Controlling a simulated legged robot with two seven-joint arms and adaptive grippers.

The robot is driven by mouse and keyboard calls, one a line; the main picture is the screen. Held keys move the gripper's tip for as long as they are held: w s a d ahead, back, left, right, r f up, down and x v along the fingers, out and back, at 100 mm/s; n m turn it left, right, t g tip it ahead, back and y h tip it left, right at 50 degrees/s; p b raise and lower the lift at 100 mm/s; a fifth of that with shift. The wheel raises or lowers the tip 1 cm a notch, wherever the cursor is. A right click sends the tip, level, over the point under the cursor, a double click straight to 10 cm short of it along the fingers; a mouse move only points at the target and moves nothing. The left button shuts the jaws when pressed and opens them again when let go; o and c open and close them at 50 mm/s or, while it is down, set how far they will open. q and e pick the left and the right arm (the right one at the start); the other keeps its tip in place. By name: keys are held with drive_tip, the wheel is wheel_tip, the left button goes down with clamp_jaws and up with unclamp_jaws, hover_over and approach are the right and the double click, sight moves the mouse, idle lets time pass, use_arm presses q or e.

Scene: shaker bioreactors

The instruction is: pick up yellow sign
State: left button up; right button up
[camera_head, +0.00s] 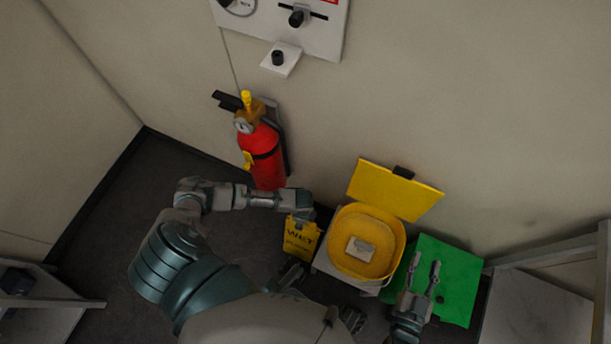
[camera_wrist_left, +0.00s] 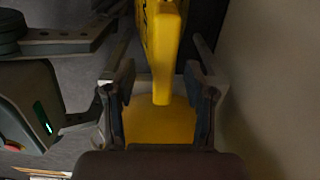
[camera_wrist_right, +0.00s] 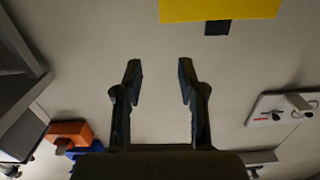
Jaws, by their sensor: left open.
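The yellow sign (camera_head: 302,238), with dark "WET" lettering, stands on the dark floor beside the yellow bin. My left gripper (camera_head: 301,212) is at the top of the sign and covers part of it. In the left wrist view the sign (camera_wrist_left: 163,60) shows edge-on between the fingers of my left gripper (camera_wrist_left: 158,75), which are open with a gap on each side. My right gripper (camera_head: 426,264) is open and empty above a green panel. In the right wrist view its fingers (camera_wrist_right: 160,68) are apart with nothing between them.
A yellow bin (camera_head: 343,225) with a raised yellow lid (camera_head: 394,190) stands just right of the sign. A green panel (camera_head: 455,285) lies further right. A red fire extinguisher (camera_head: 264,160) hangs on the wall behind my left arm. Dark floor is open at the left.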

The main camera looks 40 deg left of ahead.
use_arm(q)
drive_tip(key=shift+f, duration=0.4)
drive_tip(key=b, duration=0.3)
hover_over(304, 232)
drive_tip(key=w+a, duration=0.1)
drive_tip(key=w, duration=0.1)
drive_tip(key=f, duration=0.4)
drive_tip(key=shift+s+a+f, duration=0.2)
drive_tip(key=shift+s+f, duration=0.05)
drive_tip(key=shift+w+a+f, duration=0.1)
use_arm(e)
wheel_tip(304, 232, up, 7)
drive_tip(key=s+t+y, duration=0.1)
drive_tip(key=t, duration=0.4)
drive_tip(key=shift+s+a+f+t, duration=0.15)
drive_tip(key=shift+a+t, duration=0.05)
drive_tip(key=shift+t, duration=0.2)
use_arm(q)
clamp_jaws()
use_arm(e)
drive_tip(key=shift+f, duration=0.1)
